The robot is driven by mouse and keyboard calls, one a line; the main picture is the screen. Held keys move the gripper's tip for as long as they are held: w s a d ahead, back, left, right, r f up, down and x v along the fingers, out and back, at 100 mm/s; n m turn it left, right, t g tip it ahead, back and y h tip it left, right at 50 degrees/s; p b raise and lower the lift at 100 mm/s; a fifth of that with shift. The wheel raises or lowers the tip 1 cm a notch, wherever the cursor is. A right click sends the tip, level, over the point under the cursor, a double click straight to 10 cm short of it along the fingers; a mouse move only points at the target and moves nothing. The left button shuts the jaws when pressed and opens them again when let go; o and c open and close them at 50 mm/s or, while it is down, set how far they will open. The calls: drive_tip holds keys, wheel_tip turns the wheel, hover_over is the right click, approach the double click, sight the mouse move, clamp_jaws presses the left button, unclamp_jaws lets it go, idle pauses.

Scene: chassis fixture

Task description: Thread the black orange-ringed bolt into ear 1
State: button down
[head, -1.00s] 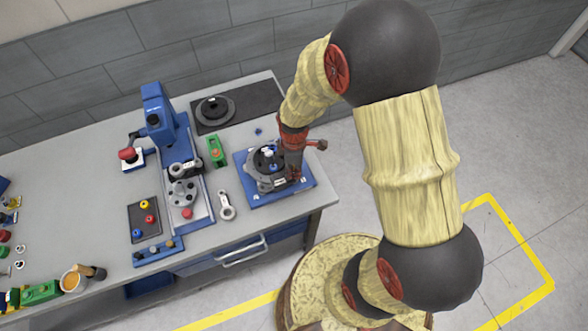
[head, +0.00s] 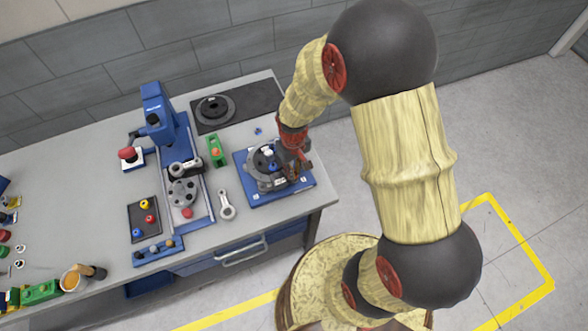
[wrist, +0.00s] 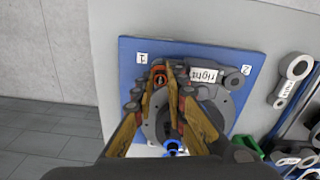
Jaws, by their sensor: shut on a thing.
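The blue fixture plate (head: 262,198) carries a grey round housing (head: 254,177) near the table's right end. In the wrist view the plate (wrist: 132,88) has a label 1 (wrist: 142,57) at its upper left and a label 2 (wrist: 246,69) at its upper right. My gripper (wrist: 167,78) is shut on the bolt at the housing's edge near label 1. The bolt's orange ring (wrist: 158,69) shows at the fingertips; its lower part is hidden, so I cannot tell how deep it sits in the ear. In the head view my gripper (head: 302,168) covers this spot.
A block labelled "right" (wrist: 206,75) sits beside the fingers on the housing. A loose grey link (head: 226,205), a green block (head: 213,151) and a blue press (head: 166,122) stand left of the plate. A dark mat (head: 252,98) lies behind.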

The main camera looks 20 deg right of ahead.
drive_tip(key=m, duration=0.3)
drive_tip(key=shift+s+f, duration=0.3)
drive_tip(key=shift+s, duration=0.05)
drive_tip(key=c, duration=1.7)
unclamp_jaws()
drive_tip(key=shift+w, duration=0.15)
drive_tip(key=shift+w+r, duration=0.15)
drive_tip(key=shift+r, duration=0.1)
drive_tip(key=shift+r+p, duration=0.95)
drive_tip(key=shift+r, duration=0.3)
